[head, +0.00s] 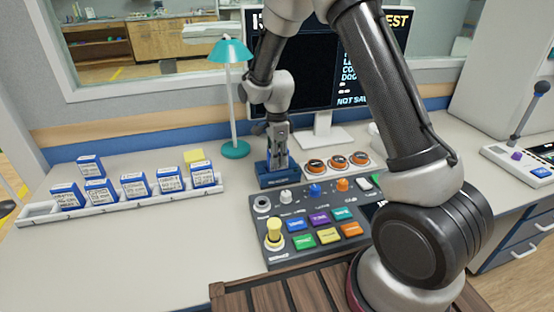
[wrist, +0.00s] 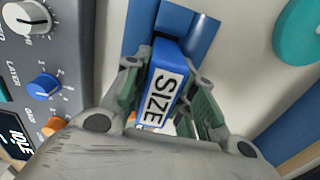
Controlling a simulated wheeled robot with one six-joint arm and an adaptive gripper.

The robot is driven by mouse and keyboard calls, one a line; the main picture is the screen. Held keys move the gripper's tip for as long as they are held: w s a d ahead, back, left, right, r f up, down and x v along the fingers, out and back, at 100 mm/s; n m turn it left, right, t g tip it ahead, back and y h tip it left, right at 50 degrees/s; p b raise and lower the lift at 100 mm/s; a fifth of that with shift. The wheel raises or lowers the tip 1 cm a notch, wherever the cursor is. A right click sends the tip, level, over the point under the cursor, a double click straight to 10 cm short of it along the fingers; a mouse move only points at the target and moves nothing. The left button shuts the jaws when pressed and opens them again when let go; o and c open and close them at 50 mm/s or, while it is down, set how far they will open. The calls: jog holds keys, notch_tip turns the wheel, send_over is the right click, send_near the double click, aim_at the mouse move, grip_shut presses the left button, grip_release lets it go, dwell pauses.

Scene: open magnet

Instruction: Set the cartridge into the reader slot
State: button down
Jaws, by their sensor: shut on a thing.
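My gripper (wrist: 160,92) is shut on a blue cartridge (wrist: 166,80), whose white label reads "SIZE". In the wrist view the cartridge's far end lies over the blue reader (wrist: 203,28), beside a dark opening. In the head view my gripper (head: 279,150) points down directly above the blue reader (head: 272,180), which stands behind the control panel. The gripper hides most of the cartridge and the slot there. I cannot tell whether the cartridge's end is inside the slot or just above it.
A white rack (head: 120,207) with several blue cartridges stands at the left. The control panel (head: 320,250), with knobs and coloured buttons, is in front of the reader. A teal lamp (head: 236,148) and a monitor (head: 325,125) stand behind. Orange-ringed knobs (head: 337,163) are right of the reader.

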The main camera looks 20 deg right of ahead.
jog(key=shift+f, duration=0.55)
jog(key=c, duration=1.2)
grip_release()
jog(key=shift+o, duration=0.2)
notch_tip(320, 180, up, 12)
jog(key=shift+r, duration=0.15)
jog(key=s+d+r+n+t, duration=0.1)
jog(key=s+d+r+n, duration=0.45)
jog(key=s+r, duration=0.35)
jog(key=s+d+r+n+t, duration=0.1)
jog(key=s+d+r+n, duration=0.1)
jog(key=s, duration=0.5)
jog(key=s+d+r+n+t, duration=0.1)
jog(key=s+d+r+n, duration=0.1)
jog(key=s+d+n, duration=0.2)
jog(key=s+d+r+n+t, duration=0.1)
jog(key=s+d+r+n, duration=0.1)
jog(key=s+n, duration=0.4)
jog(key=s+d, duration=0.1)
jog(key=s, duration=0.4)
jog(key=shift+d+r, duration=0.2)
jog(key=shift+r, duration=0.15)
jog(key=shift+n, duration=0.25)
